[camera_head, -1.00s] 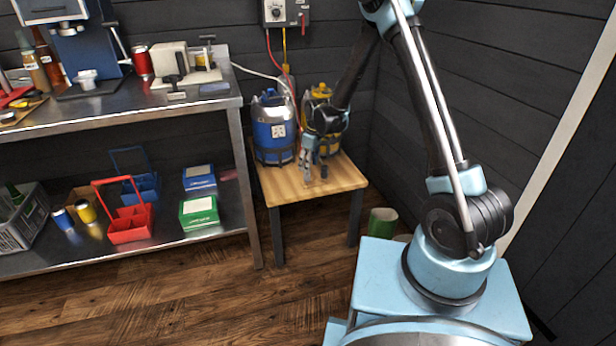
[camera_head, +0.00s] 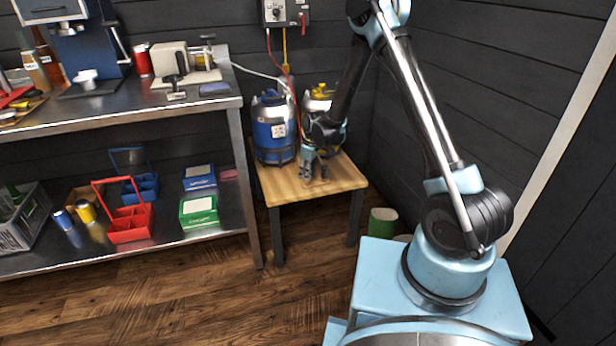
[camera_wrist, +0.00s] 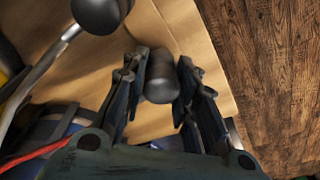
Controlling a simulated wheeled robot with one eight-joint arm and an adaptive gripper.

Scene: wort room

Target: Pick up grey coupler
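The grey coupler (camera_wrist: 161,78) is a dark, rounded cylinder on the small wooden table (camera_wrist: 185,25). In the wrist view it lies between the two fingers of my gripper (camera_wrist: 163,68). The fingers are open around it, with the left finger very close to it and a narrow gap on the right. Contact on the left cannot be told. In the head view my gripper (camera_head: 311,172) is low over the wooden table, and the coupler is small and partly hidden there.
A blue keg (camera_head: 273,130) and a second keg with a yellow top (camera_head: 320,92) stand behind my gripper. A dark rounded piece on a metal tube (camera_wrist: 97,14) is close by in the wrist view. A steel bench (camera_head: 120,110) stands left. A green cylinder (camera_head: 382,222) is on the floor.

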